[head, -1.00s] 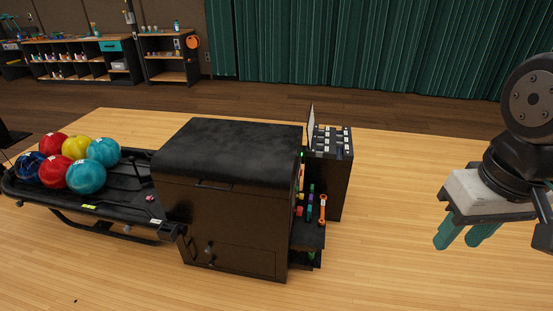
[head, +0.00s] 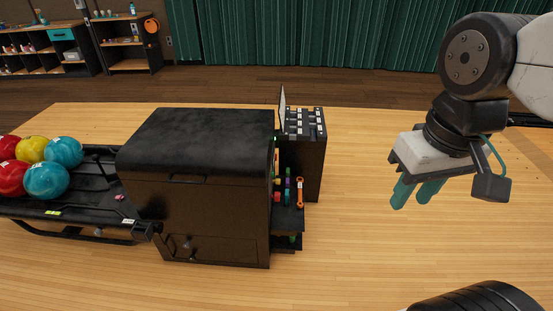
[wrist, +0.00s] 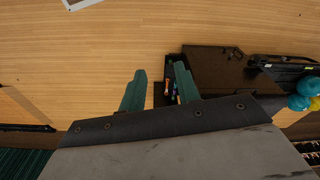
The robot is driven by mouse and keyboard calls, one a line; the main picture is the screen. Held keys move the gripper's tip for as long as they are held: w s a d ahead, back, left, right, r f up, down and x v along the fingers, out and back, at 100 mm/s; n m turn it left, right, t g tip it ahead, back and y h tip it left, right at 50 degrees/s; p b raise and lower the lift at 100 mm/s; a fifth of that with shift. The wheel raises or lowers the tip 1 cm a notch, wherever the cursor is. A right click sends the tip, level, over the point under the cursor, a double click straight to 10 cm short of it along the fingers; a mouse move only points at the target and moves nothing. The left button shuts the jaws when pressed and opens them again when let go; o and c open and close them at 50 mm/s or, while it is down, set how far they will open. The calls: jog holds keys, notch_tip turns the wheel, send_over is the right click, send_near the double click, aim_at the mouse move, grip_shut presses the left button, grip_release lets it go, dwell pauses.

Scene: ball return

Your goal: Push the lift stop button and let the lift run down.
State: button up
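The black ball return machine (head: 195,190) stands left of centre in the head view, with a ball rack (head: 90,212) joined to its left side. A small pinkish-red knob (head: 119,197) sits on the rack near the machine; I cannot tell whether it is the lift stop button. The lift's state does not show. My gripper (head: 411,204) hangs to the right of the machine, well apart from it, fingers pointing down. Its two teal fingers are spread and empty; the gap also shows in the wrist view (wrist: 160,80).
Several coloured balls (head: 46,181) lie on the rack's left end. A tall black cabinet (head: 303,160) with switches on top stands at the machine's right. A shelf (head: 288,215) holds small coloured items and an orange tool.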

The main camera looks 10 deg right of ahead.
grip_shut()
dwell(1.5)
